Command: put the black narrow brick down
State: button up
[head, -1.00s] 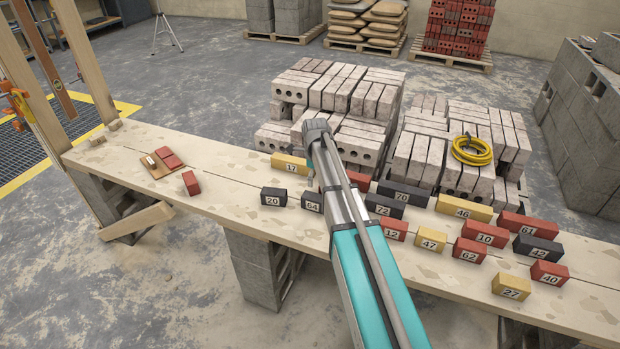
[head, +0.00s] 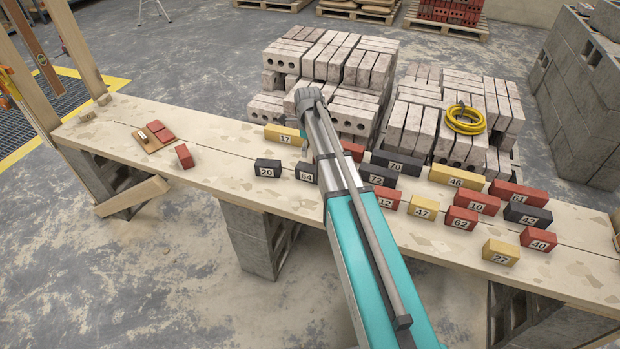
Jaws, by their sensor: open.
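Several black bricks lie on the plank bench: number 20 (head: 267,168), number 64 (head: 306,172), number 72 (head: 382,180), number 70 (head: 396,164) and number 42 (head: 528,215). Numbers 20 and 64 look shorter than number 70. The picture does not show which one was held. My arm reaches over the bench from the bottom, just right of number 64. My gripper is not visible; the arm hides the area behind it.
Yellow brick 17 (head: 282,134) and red brick 12 (head: 387,198) lie near the arm. More red and yellow bricks crowd the right. A small board (head: 154,138) with pieces and a loose red brick (head: 184,156) lie left. Bare bench (head: 222,160) shows between.

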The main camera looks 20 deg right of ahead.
jog(key=s+a+n, duration=0.2)
jog(key=s+n, duration=1)
jog(key=s+a+n, duration=0.2)
jog(key=s+n, duration=1)
jog(key=s, duration=0.1)
jog(key=shift+a+n, duration=0.3)
jog(key=shift+a, duration=0.1)
jog(key=shift+o, duration=0.2)
jog(key=w+d+n+t+y, duration=0.1)
jog(key=w+d+n, duration=0.2)
jog(key=w, duration=0.4)
jog(key=w+d+n+t+y, duration=0.1)
jog(key=w+n, duration=0.3)
jog(key=w, duration=0.4)
jog(key=w+d+r+n+y, duration=0.1)
jog(key=w+d+n, duration=0.2)
jog(key=w, duration=0.4)
jog(key=shift+w+d+n+t+y, duration=0.3)
jog(key=shift+d+n+t+y, duration=0.1)
jog(key=shift+d, duration=0.45)
